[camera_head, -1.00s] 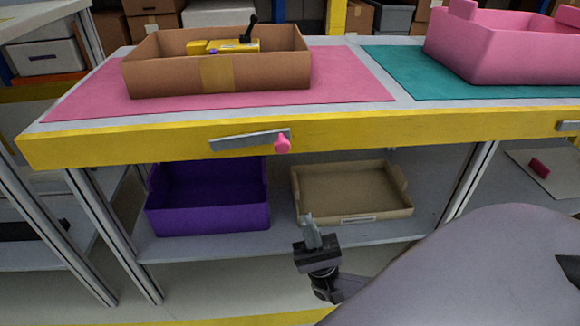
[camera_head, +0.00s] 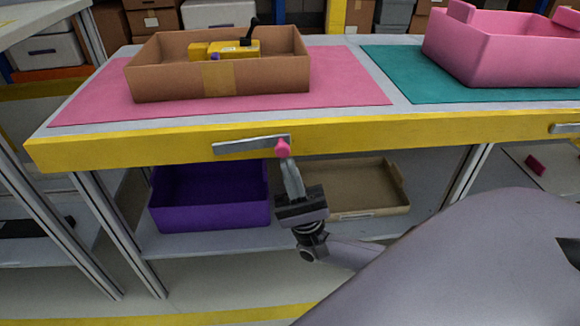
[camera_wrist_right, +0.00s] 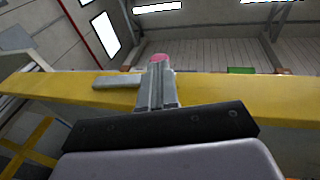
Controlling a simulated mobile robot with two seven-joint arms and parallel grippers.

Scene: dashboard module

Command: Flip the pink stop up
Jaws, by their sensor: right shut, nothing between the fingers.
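The pink stop (camera_head: 283,148) is a small knob at the right end of a grey metal bar (camera_head: 240,145) on the yellow front edge of the table. In the right wrist view the pink stop (camera_wrist_right: 158,58) shows just beyond the tips of the shut fingers (camera_wrist_right: 157,70). I cannot tell whether they touch. My left gripper is not in view.
On the table a cardboard box (camera_head: 170,83) stands on a pink mat (camera_head: 345,85), and a pink crate (camera_head: 480,65) stands on a teal mat (camera_head: 405,85). A purple bin (camera_head: 210,218) and a tan tray (camera_head: 398,190) sit on the shelf below the edge.

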